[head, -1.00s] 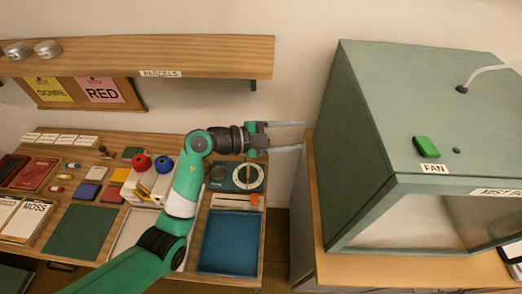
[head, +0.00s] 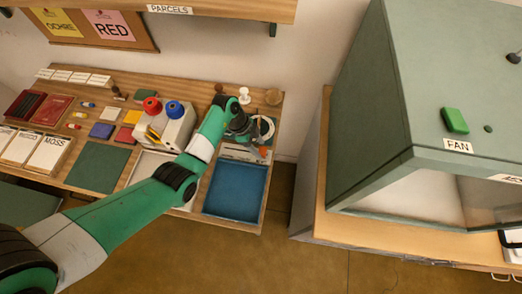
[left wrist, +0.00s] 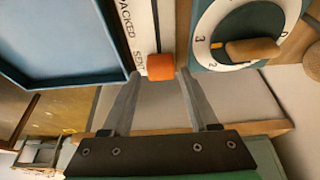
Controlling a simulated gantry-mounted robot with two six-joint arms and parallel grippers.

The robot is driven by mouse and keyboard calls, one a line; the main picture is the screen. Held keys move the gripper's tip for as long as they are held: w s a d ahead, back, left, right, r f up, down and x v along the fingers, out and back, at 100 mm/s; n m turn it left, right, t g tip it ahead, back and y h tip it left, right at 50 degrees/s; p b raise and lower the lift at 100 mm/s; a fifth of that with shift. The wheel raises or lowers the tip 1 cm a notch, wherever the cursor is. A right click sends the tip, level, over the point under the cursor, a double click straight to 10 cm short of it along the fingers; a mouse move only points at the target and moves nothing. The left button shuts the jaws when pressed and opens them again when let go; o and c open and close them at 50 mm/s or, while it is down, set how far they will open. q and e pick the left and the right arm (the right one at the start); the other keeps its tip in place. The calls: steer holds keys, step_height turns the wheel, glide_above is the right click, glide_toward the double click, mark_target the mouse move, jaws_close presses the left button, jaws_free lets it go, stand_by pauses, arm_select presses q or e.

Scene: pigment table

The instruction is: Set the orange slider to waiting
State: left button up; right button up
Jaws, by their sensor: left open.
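The orange slider (left wrist: 161,66) is a small block on a white label strip (left wrist: 140,28) in the left wrist view. It sits by the end of the strip that reads SENT, with PACKED farther along; no waiting label is readable. It also shows as a small orange spot in the head view (head: 264,152). My left gripper (left wrist: 160,74) is open, with one fingertip on each side of the slider in the picture. I cannot tell whether they touch it. In the head view the gripper partly hides the strip and dial. My right gripper is not in view.
A round dial (left wrist: 207,22) with a wooden pointer is close to the right finger. A blue tray (head: 236,189) lies beside the strip. The red-and-blue-topped holder (head: 170,130) stands left of my arm. A green fan cabinet (head: 375,110) stands to the right.

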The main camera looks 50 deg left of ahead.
mark_target(263, 152)
arm_select(q)
steer(key=x, duration=0.2)
steer(key=shift+w+d+f+b, duration=0.1)
steer(key=shift+w+f+b, duration=0.05)
steer(key=shift+f+b, duration=0.15)
steer(key=shift+r, duration=0.1)
jaws_close()
stand_by(1.1)
